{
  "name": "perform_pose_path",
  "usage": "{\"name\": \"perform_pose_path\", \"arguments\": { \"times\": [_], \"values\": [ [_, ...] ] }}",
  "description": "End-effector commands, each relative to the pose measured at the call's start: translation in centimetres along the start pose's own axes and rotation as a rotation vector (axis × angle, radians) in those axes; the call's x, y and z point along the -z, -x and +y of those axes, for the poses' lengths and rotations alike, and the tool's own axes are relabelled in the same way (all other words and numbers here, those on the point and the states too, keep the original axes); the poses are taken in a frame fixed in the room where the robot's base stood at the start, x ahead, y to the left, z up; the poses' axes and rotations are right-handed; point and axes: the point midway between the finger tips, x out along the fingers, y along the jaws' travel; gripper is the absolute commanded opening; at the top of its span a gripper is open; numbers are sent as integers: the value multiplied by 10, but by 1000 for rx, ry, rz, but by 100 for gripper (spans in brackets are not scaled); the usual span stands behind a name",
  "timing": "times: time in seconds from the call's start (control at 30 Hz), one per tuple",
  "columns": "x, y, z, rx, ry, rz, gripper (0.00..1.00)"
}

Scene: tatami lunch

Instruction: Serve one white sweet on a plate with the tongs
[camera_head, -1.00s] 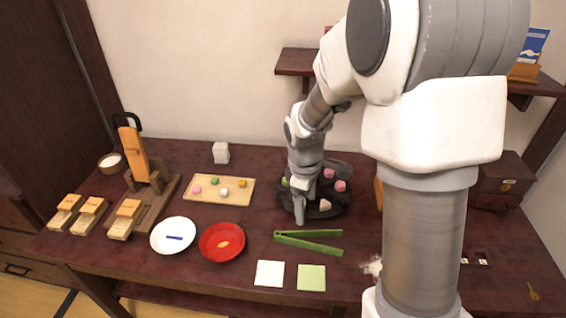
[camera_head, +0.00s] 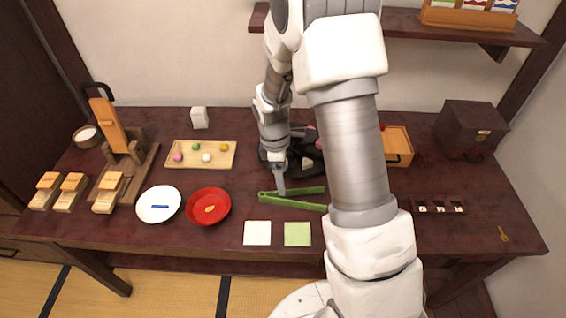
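A white sweet (camera_head: 206,158) sits on a light wooden board (camera_head: 228,146) with a pink, a green and a yellow sweet. Green tongs (camera_head: 310,190) lie on the table in a V, with their joined end to the left and part of the right end behind my arm. My gripper (camera_head: 280,190) points down at the tongs' upper arm near the joined end; I cannot tell whether it touches them or how far its fingers are apart. A white plate (camera_head: 148,213) with a blue mark and a red plate (camera_head: 222,200) with an orange mark stand left of the tongs.
White (camera_head: 257,233) and green (camera_head: 297,234) squares lie in front of the tongs. A wooden stand (camera_head: 125,170) and small wooden boxes (camera_head: 72,190) fill the left. A wall shelf (camera_head: 430,24) is above.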

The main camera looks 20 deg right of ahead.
Motion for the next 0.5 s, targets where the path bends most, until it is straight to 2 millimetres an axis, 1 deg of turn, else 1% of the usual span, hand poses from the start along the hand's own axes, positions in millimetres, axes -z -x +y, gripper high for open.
{"name": "perform_pose_path", "arguments": {
  "times": [0.17, 0.27, 0.5],
  "values": [
    [0, -12, 0, 1, 0, 0, 86],
    [0, -24, 0, 0, -1, 0, 86],
    [0, -59, 0, 1, 0, -1, 86]
  ]
}}
